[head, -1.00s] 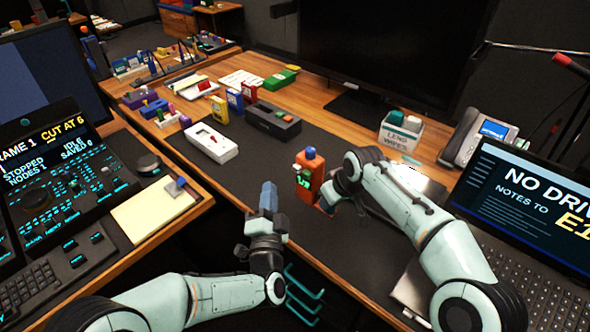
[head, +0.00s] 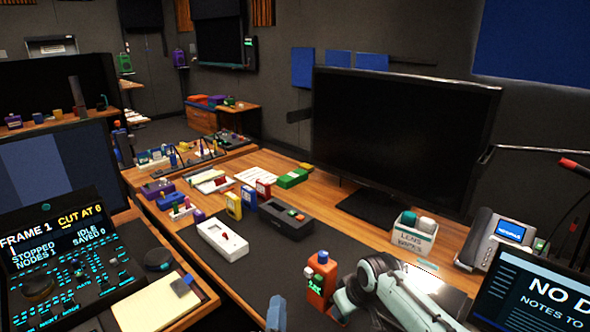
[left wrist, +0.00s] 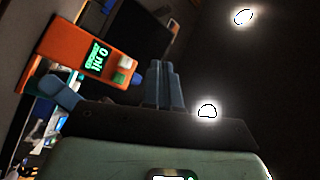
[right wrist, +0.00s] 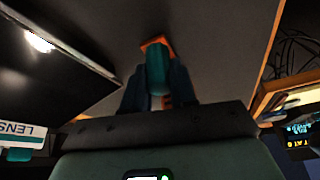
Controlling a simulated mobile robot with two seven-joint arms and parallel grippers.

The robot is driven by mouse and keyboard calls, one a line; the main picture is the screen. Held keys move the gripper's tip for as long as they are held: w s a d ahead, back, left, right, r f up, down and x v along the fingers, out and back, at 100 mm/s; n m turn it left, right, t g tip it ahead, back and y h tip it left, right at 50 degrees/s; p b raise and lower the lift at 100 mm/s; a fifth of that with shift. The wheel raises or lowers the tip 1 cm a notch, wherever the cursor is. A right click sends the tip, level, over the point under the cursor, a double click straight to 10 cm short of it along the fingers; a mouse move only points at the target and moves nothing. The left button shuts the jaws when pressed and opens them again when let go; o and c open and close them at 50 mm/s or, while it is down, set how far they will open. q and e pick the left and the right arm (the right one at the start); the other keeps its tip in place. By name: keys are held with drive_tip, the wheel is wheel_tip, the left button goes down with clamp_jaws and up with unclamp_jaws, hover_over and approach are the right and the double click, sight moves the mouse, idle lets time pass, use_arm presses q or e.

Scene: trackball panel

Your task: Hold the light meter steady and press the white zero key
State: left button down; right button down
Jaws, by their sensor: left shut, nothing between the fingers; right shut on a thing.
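The orange light meter (head: 320,284) stands upright over the dark desk mat in the head view. In the left wrist view, the meter (left wrist: 68,48) shows a lit green display that seems to read 0 nit, with a white key (left wrist: 126,62) and a green key (left wrist: 118,77) beside it. My right gripper (right wrist: 157,82) is shut on the meter; its grip is partly hidden in the head view. My left gripper (head: 276,306) is shut and empty, left of and below the meter in the head view. Its fingertips (left wrist: 163,66) are near the keys but look apart from them.
A white device (head: 222,240) and a dark grey box (head: 285,220) lie left of the meter. A lens wipes box (head: 413,238), a phone (head: 492,240) and a large monitor (head: 400,140) stand behind and right. The mat between (head: 265,270) is clear.

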use_arm(q)
drive_tip(key=s, duration=0.5)
drive_tip(key=shift+a+r, duration=0.1)
drive_tip(key=shift+r, duration=0.3)
